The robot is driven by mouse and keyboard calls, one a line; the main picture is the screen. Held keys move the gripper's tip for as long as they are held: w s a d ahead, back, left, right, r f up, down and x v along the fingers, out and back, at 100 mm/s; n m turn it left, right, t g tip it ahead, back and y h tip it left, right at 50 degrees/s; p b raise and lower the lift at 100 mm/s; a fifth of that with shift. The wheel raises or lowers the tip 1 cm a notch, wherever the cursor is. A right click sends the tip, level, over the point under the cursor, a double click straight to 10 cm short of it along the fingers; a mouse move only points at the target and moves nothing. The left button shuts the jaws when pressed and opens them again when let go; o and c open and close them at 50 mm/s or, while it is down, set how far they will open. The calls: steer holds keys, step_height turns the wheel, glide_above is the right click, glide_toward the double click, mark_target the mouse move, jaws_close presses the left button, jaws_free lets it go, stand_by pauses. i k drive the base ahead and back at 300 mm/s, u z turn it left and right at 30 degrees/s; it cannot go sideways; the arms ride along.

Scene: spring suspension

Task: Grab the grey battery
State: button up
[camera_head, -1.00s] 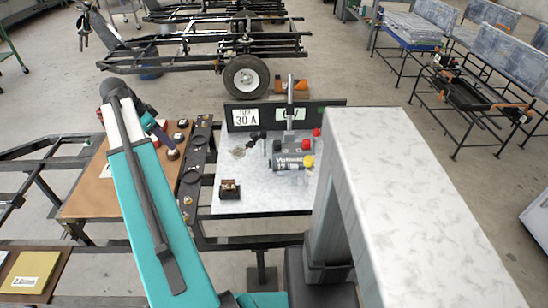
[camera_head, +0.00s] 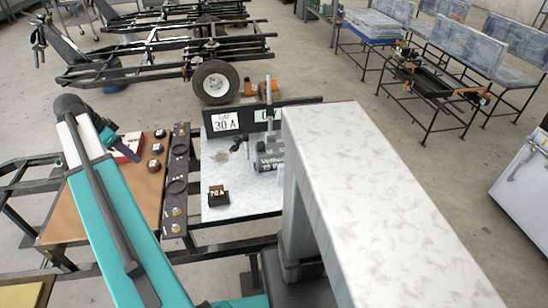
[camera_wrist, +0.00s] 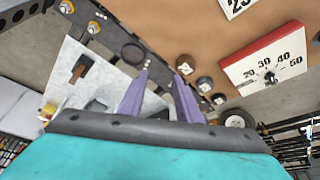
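The grey battery (camera_head: 270,161), lettered on its front, stands on the pale worktop (camera_head: 232,205) in the head view. Its right side is hidden behind a pale block in front. In the wrist view I cannot make the battery out for certain. My gripper (camera_wrist: 162,73) shows there with two purple fingers apart and nothing between them. It points over the dark strip and the brown board, away from the battery.
A dark block (camera_head: 218,196) stands at the worktop's front left. A sign panel (camera_head: 224,122) stands along its back. A red gauge box (camera_wrist: 262,62) and small round parts (camera_wrist: 188,61) lie on the brown board (camera_head: 147,192). A dark strip of knobs (camera_head: 177,185) runs between board and worktop.

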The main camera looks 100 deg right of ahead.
mark_target(268, 160)
steer(key=z, duration=1.5)
steer(key=i, duration=0.6)
steer(key=u, duration=0.15)
steer(key=k, duration=0.6)
steer(key=u, duration=0.05)
